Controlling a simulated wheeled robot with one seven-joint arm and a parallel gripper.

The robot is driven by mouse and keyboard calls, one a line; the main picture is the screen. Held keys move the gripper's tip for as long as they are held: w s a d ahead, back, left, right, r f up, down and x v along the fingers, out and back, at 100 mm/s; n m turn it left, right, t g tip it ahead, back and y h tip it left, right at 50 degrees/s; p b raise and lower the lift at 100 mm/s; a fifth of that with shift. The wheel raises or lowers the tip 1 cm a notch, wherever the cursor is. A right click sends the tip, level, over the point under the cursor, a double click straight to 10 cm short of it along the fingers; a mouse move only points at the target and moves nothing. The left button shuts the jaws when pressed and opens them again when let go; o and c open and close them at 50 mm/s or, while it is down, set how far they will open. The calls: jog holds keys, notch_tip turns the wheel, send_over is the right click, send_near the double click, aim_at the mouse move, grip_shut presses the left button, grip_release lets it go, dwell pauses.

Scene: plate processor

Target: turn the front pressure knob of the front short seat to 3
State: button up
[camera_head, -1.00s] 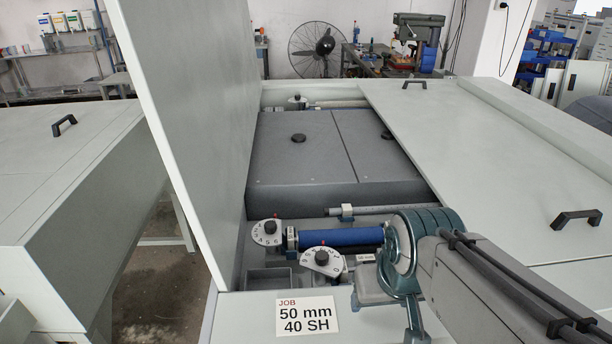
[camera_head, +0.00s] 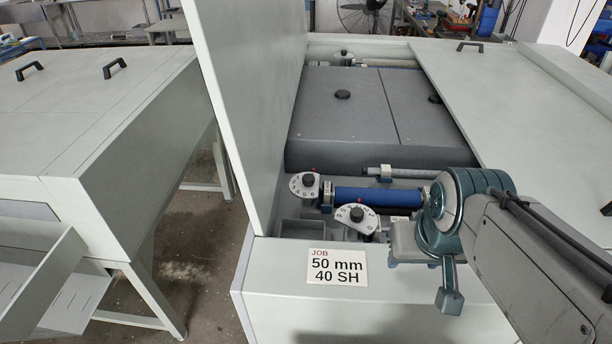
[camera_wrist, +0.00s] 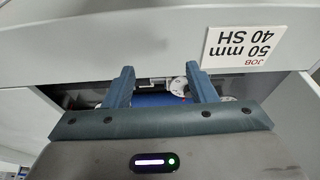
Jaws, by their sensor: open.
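In the head view, a black knob (camera_head: 357,214) sits on a white numbered dial plate nearest the front edge. A second black knob (camera_head: 308,181) on a round white dial stands behind it to the left. Each has a small red mark near its dial; the settings are too small to read surely. My gripper shows in the wrist view with two blue-grey fingers (camera_wrist: 158,78) apart and nothing between them. A white dial (camera_wrist: 179,84) shows beyond, near the right finger.
A blue roller (camera_head: 380,195) lies behind the front knob. A raised panel (camera_head: 250,80) walls off the left side. A grey cover (camera_head: 370,110) lies behind. A job card (camera_head: 337,267) reading "50 mm 40 SH" is on the front edge.

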jog(key=w+a+r+n, duration=0.3)
jog(key=w+r+n, duration=0.25)
jog(key=w, duration=0.25)
jog(key=n+g+p, duration=0.3)
jog(key=n+g, duration=0.1)
jog(key=n, duration=1.7)
send_over(308, 177)
notch_tip(308, 177, down, 4)
jog(key=r, duration=0.1)
notch_tip(308, 177, down, 14)
jog(key=shift+p, duration=1.15)
jog(key=c, duration=1)
